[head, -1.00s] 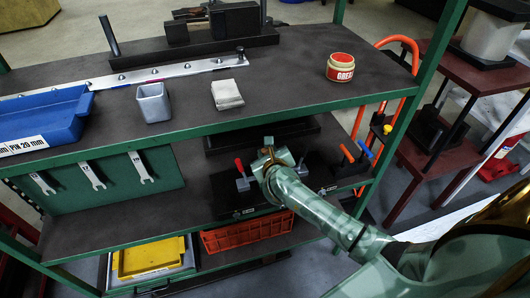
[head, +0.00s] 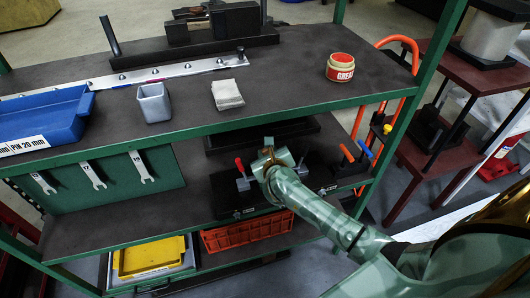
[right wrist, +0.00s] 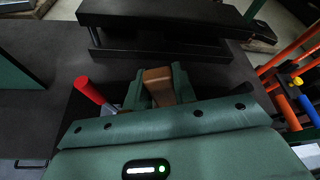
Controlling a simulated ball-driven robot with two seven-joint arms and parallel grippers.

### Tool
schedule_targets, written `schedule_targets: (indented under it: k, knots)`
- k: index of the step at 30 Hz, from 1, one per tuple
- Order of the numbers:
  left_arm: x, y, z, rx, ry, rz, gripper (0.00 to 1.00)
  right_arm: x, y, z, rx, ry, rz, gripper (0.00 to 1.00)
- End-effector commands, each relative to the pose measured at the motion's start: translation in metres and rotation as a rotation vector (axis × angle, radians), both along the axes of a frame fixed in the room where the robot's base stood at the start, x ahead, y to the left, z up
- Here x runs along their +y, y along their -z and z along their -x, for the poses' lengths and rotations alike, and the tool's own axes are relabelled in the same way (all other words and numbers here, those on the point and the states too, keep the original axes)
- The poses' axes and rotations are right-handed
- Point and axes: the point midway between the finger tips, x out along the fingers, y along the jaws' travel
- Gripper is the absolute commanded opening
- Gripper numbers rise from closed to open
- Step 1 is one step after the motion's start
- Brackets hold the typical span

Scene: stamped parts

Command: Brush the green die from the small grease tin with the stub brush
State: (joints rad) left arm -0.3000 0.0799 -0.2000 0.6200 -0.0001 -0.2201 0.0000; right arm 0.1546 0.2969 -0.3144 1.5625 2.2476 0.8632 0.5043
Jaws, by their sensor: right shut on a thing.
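The small grease tin (head: 341,67), cream with a red rim and a red label, stands at the right end of the upper shelf. My right gripper (head: 268,158) is over the lower shelf, below and left of the tin. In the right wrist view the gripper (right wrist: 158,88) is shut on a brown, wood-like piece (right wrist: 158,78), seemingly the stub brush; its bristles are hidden. I cannot pick out a green die; dark tooling (head: 232,198) on the lower shelf is partly covered by my arm. My left gripper is out of view.
The upper shelf (head: 290,85) has a blue bin (head: 45,118), a grey cup (head: 154,103) and folded white cloths (head: 227,94). A red-handled clamp (head: 241,172) stands left of my gripper. A green post (head: 400,135) and an orange hose (head: 412,60) are at the right.

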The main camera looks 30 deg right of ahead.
Motion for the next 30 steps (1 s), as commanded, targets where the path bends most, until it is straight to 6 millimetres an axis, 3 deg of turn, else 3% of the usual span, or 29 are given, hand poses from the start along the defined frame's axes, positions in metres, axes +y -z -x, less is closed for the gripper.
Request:
schedule_targets:
  k: [12,24,30]
  knots:
    - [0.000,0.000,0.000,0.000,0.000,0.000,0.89,0.022,0.001,-0.005,0.003,-0.001,-0.001,0.09]
    - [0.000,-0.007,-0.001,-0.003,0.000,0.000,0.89,0.002,-0.003,0.000,0.001,0.000,0.001,0.09]
    - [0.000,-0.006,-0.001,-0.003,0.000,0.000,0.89,0.002,-0.002,0.000,0.001,-0.001,-0.002,0.09]
